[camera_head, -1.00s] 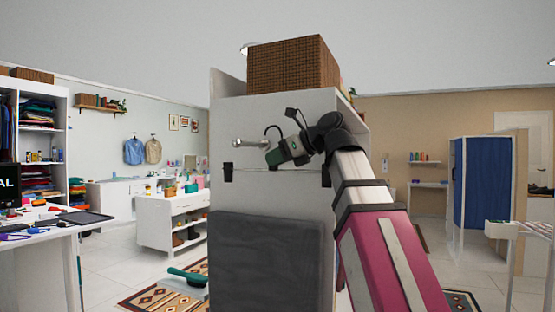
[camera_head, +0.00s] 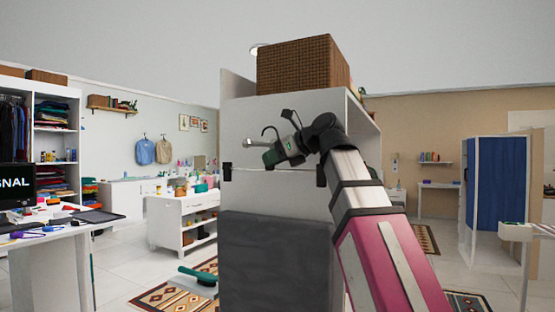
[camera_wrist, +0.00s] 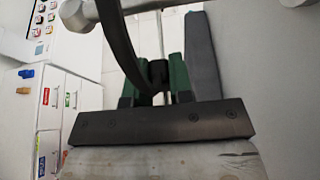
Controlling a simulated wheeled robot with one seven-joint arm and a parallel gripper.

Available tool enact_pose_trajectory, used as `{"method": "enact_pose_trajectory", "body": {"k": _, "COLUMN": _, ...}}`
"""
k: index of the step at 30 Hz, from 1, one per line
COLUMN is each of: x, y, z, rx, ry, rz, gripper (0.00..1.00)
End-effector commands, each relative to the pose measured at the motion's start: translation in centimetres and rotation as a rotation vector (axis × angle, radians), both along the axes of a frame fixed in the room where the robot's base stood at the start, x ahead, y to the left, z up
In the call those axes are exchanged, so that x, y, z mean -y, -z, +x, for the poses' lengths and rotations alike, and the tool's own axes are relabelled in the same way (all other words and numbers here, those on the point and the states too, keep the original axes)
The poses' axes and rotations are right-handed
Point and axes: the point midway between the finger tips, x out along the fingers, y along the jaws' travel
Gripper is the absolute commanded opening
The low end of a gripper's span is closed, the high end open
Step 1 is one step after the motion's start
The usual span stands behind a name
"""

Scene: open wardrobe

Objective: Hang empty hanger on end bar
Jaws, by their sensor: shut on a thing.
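The end bar (camera_head: 260,143) is a short silver rod with a rounded tip, sticking out from the white wardrobe's side panel. It also crosses the top of the wrist view (camera_wrist: 75,16). My gripper (camera_head: 272,156) has green fingers, also in the wrist view (camera_wrist: 158,72), and is shut on a dark hanger. The hanger's hook (camera_head: 268,131) curves up beside the bar; in the wrist view the dark curved hook (camera_wrist: 118,38) passes in front of the bar. I cannot tell whether hook and bar touch. The rest of the hanger is mostly hidden.
The wardrobe's side panel (camera_head: 240,190) is close beside my gripper, with a wicker box (camera_head: 300,68) on top and a dark grey panel (camera_head: 270,262) below. A cluttered table (camera_head: 50,238) stands at left. A rug (camera_head: 160,297) lies on the floor.

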Motion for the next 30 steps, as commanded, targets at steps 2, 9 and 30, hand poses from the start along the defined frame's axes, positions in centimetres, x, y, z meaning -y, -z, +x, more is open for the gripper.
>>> {"method": "enact_pose_trajectory", "body": {"k": 2, "x": -0.5, "y": -0.1, "z": 0.2, "rx": 0.0, "ry": -0.001, "rz": 0.001, "gripper": 0.0}}
{"method": "enact_pose_trajectory", "body": {"k": 9, "x": -1.6, "y": -0.1, "z": 0.6, "rx": 0.0, "ry": -0.001, "rz": 0.0, "gripper": 0.0}}
{"method": "enact_pose_trajectory", "body": {"k": 30, "x": -3.8, "y": 0.0, "z": 1.6, "rx": 0.0, "ry": -0.001, "rz": 0.0, "gripper": 0.0}}
